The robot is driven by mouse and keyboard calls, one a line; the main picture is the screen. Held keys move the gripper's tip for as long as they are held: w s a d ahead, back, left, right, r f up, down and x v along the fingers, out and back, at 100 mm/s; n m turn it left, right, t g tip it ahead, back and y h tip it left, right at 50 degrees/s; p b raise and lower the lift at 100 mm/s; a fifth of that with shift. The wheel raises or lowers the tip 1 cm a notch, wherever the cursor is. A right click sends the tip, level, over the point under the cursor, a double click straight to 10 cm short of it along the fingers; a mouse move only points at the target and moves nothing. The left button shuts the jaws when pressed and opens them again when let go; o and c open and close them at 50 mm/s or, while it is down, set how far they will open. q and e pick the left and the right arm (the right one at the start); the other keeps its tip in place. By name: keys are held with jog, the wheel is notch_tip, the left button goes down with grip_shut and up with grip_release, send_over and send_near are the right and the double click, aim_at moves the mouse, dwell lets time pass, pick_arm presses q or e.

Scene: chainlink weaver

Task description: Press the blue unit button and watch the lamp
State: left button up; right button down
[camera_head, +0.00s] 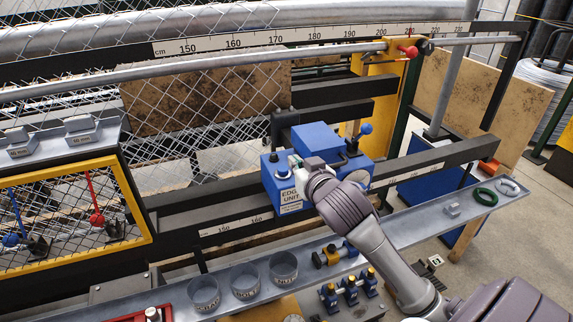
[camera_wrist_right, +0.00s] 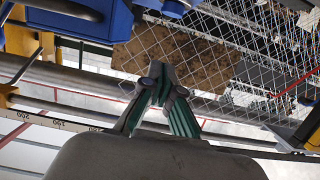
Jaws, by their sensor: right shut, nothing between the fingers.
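The blue unit (camera_head: 326,138), labelled "EDG UNIT" (camera_head: 291,202), sits on the dark rail at the middle of the head view. A small pale round fitting on a dark base (camera_head: 283,173) is on its left part; I cannot tell whether it is the lamp or the button, or whether it is lit. My right gripper (camera_head: 296,163) is at the unit, just right of this fitting; I cannot tell if it touches. It hides part of the unit's front. In the wrist view its fingers (camera_wrist_right: 160,86) are together and empty, with blue housing (camera_wrist_right: 85,18) beyond. My left gripper is not in view.
A blue ball knob (camera_head: 366,129) stands at the unit's right. The grey shelf (camera_head: 420,222) below carries several cups (camera_head: 284,268), a green ring (camera_head: 485,197) and small fittings. Chain-link mesh (camera_head: 225,95) and a scale rail lie behind. A yellow-framed window (camera_head: 130,200) is at left.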

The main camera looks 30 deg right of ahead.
jog(key=p, duration=0.2)
send_over(286, 180)
jog(key=shift+s+d+f, duration=0.1)
jog(key=shift+f, duration=0.45)
notch_tip(286, 180, down, 3)
jog(key=shift+r+p, duration=0.15)
jog(key=shift+p, duration=0.15)
jog(key=shift+f, duration=0.8)
jog(key=shift+f, duration=0.1)
jog(key=shift+f, duration=0.1)
